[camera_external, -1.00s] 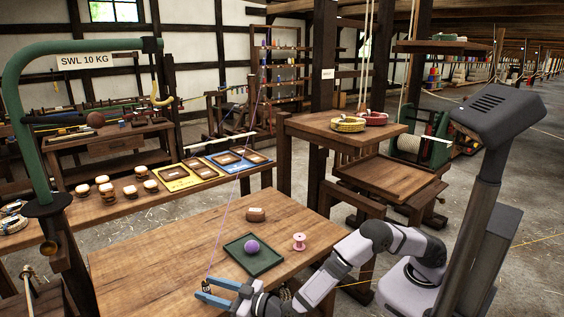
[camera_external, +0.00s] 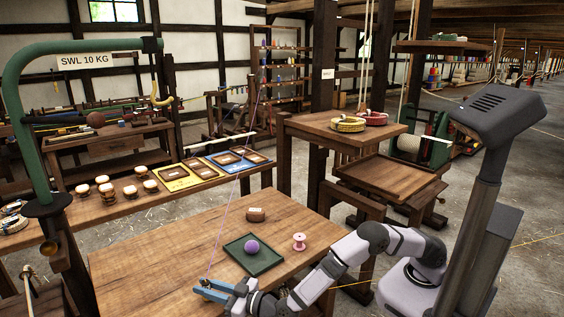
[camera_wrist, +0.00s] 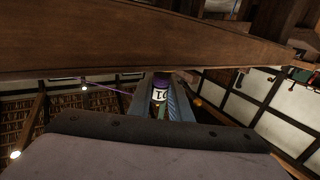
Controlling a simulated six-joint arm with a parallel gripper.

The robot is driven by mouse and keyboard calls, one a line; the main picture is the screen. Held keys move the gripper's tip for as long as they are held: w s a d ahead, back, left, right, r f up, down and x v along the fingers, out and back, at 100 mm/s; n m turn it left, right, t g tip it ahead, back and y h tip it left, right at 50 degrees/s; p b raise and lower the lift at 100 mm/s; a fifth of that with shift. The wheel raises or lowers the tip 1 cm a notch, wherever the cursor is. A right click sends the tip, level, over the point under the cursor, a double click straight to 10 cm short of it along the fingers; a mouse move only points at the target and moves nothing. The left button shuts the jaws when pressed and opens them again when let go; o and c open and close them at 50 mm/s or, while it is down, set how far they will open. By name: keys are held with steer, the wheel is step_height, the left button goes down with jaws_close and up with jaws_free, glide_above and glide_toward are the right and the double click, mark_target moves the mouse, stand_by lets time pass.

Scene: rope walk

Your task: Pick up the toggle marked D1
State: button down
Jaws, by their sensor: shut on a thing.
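My gripper (camera_external: 208,290), with blue fingers, is low at the front edge of the wooden table in the external view. In the wrist view its fingers (camera_wrist: 174,102) close around a small toggle (camera_wrist: 160,92) with a dark purple end and a white band. Dark marks show on the band, but they are too small to read surely as D1. A thin purple line (camera_external: 224,222) runs from up high down to the fingers. In the external view the toggle is mostly hidden by the fingers.
On the table (camera_external: 150,262) a green tray (camera_external: 268,267) holds a purple ball (camera_external: 252,246). The table's left part is clear. A green hooked post (camera_external: 22,130) rises at left.

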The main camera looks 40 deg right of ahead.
mark_target(205, 282)
step_height(205, 282, up, 10)
steer(key=shift+p, duration=0.55)
